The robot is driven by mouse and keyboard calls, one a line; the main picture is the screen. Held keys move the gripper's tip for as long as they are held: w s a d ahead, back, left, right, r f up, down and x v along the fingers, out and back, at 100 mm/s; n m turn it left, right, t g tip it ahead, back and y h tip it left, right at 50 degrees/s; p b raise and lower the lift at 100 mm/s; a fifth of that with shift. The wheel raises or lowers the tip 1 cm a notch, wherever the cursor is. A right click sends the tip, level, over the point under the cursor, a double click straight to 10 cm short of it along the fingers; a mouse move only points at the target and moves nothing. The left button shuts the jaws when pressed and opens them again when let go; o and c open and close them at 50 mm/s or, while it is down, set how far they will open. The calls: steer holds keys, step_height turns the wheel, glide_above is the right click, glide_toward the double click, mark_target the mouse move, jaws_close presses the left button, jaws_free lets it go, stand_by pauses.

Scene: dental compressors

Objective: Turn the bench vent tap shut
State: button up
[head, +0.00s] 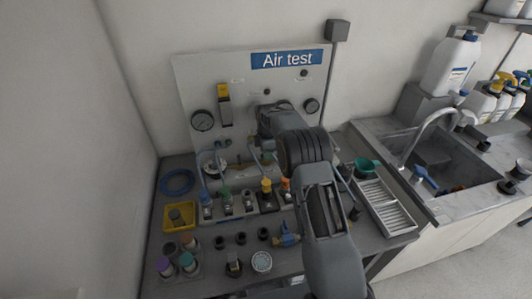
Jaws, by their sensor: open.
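A small tap with a blue handle and a brass-coloured body (287,238) lies low on the bench, just left of my forearm; it looks like the bench vent tap, though no label is readable. I cannot tell the exact angle of its handle. My arm reaches up from the bottom right over the bench. My gripper (264,148) is in front of the Air test panel (348,75), above the row of coloured fittings and well above and behind the blue tap. It is open, small and partly hidden by my wrist; nothing shows held in it.
Valves with coloured tops (266,186) and blue hoses stand below the panel gauges (202,121). A yellow tray (165,217), a blue hose coil (177,182) and capped jars (187,262) are at left. A white rack (385,207) and sink (447,158) are at right.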

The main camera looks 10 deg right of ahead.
jaws_close()
steer(key=shift+m, duration=0.3)
steer(key=m, duration=0.8)
steer(key=shift+b, duration=0.4)
steer(key=m, duration=0.5)
steer(key=shift+r, duration=0.1)
steer(key=m, duration=0.4)
steer(key=shift+m, duration=0.3)
